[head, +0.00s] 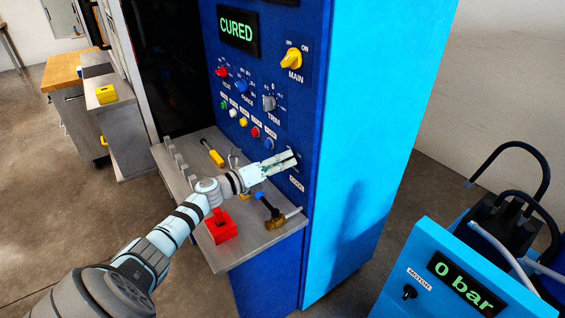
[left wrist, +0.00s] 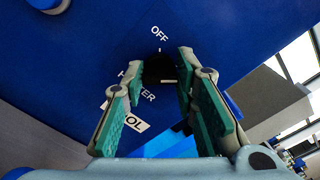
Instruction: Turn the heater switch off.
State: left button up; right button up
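The heater switch (left wrist: 158,68) is a dark round knob on the blue panel, between "OFF" above and a partly hidden "HEATER" label below. A light mark on the knob points to the right in the left wrist view, not up to the tick under "OFF". My left gripper (left wrist: 160,64) is open, with its green-padded fingers on either side of the knob; I cannot tell whether they touch it. In the head view my left gripper (head: 294,158) is at the panel's lower right and hides the switch. My right gripper is not in view.
A grey shelf (head: 238,248) juts out below the panel, holding a red box (head: 221,227), a hammer (head: 272,212) and a yellow-handled tool (head: 213,153). A display (head: 237,29) reads "CURED". A blue unit (head: 440,285) showing "0 bar" stands at right.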

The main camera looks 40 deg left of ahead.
pick_arm(q)
grip_shut()
jog(key=shift+n, duration=0.3)
jog(key=n+p, duration=0.1)
jog(key=n, duration=0.2)
jog(key=shift+p, duration=0.35)
jog(key=n+p, duration=0.2)
jog(key=n, duration=0.3)
jog(key=shift+f+n, duration=0.1)
jog(key=shift+n, duration=0.2)
jog(key=shift+f+n+p, duration=0.15)
jog(key=shift+n+p, duration=1.1)
jog(key=shift+n, duration=3.15)
